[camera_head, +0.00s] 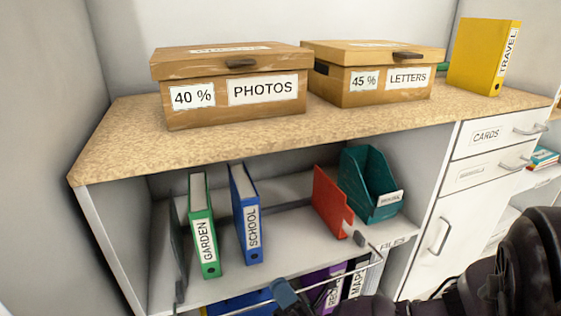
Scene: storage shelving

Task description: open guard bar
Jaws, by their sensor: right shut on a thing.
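The guard bar (345,275) is a thin pale rod running across the front of the open shelf bay, low in the view. My right arm comes in from the lower right, and my right gripper (285,291) is at the bar, shut on it. The fingertips are small and dark here, so the exact grip is hard to see. A dark bracket (360,239) sits near the right side of the bay and another (180,290) at the left. My left gripper is not in view.
A green GARDEN binder (204,226), blue SCHOOL binder (245,214), red folder (332,202) and teal file holder (370,185) stand on the shelf. More binders sit below, partly hidden. PHOTOS (228,111) and LETTERS (378,97) boxes stand on top. Drawers (489,137) are at right.

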